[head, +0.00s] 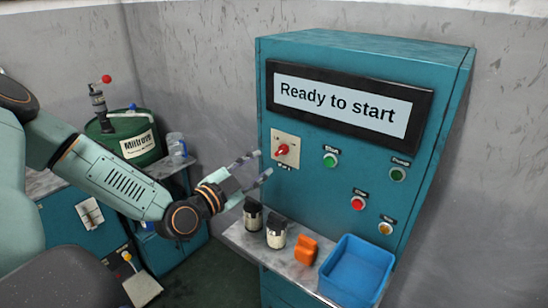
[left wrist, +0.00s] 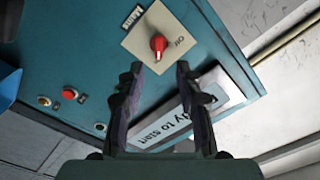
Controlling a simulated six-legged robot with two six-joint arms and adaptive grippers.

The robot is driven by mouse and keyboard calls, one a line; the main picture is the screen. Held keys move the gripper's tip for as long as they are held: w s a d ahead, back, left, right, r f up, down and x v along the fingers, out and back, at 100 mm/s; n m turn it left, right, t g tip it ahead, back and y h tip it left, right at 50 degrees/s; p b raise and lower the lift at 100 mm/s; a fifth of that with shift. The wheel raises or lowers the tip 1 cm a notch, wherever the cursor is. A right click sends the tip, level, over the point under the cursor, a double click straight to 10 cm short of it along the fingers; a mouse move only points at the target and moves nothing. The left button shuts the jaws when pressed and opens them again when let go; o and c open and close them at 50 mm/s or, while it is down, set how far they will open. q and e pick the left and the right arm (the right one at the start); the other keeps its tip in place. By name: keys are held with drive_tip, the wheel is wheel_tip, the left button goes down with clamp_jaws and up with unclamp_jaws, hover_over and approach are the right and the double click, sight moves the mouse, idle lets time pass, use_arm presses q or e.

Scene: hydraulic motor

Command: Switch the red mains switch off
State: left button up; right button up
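The red mains switch (head: 282,150) is a rotary knob on a cream square plate on the teal control cabinet, left of the buttons. In the left wrist view the red knob (left wrist: 158,43) sits just beyond the fingertips, with "ON" printed beside it and a "Mains" label near the plate. A pale mark shows on the knob; I cannot tell surely which setting it points to. My left gripper (head: 262,164) is in front of the plate, fingers spread and empty, apart from the knob. It also shows open in the left wrist view (left wrist: 160,67). My right gripper is not in view.
The display (head: 340,102) reads "Ready to start". Green buttons, a red button (head: 357,203) and an orange one are on the panel. Below, the ledge holds two dark-topped jars (head: 276,232), an orange object (head: 306,250) and a blue bin (head: 357,268). A green drum (head: 122,137) stands left.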

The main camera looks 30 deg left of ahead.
sight(278, 153)
use_arm(q)
drive_tip(key=w, duration=0.1)
drive_tip(key=w+b, duration=0.1)
drive_tip(key=w, duration=0.1)
drive_tip(key=shift+w+f, duration=0.2)
drive_tip(key=shift+f, duration=0.2)
drive_tip(key=shift+w+d+r+b, duration=0.15)
drive_tip(key=shift+w+d+b, duration=0.05)
drive_tip(key=shift+w+b, duration=0.25)
drive_tip(key=shift+w+d+r+b, duration=0.1)
drive_tip(key=shift+w+d+b, duration=0.1)
drive_tip(key=shift+w+b, duration=0.15)
drive_tip(key=shift+w+a, duration=0.15)
drive_tip(key=shift+w, duration=0.4)
drive_tip(key=shift+w+f, duration=0.1)
drive_tip(key=shift+w, duration=0.5)
drive_tip(key=shift+s, duration=0.1)
drive_tip(key=shift+s+r, duration=0.2)
drive_tip(key=shift+c, duration=1.2)
drive_tip(key=shift+w+f, duration=0.1)
drive_tip(key=shift+w, duration=0.05)
drive_tip(key=shift+c, duration=1.4)
clamp_jaws()
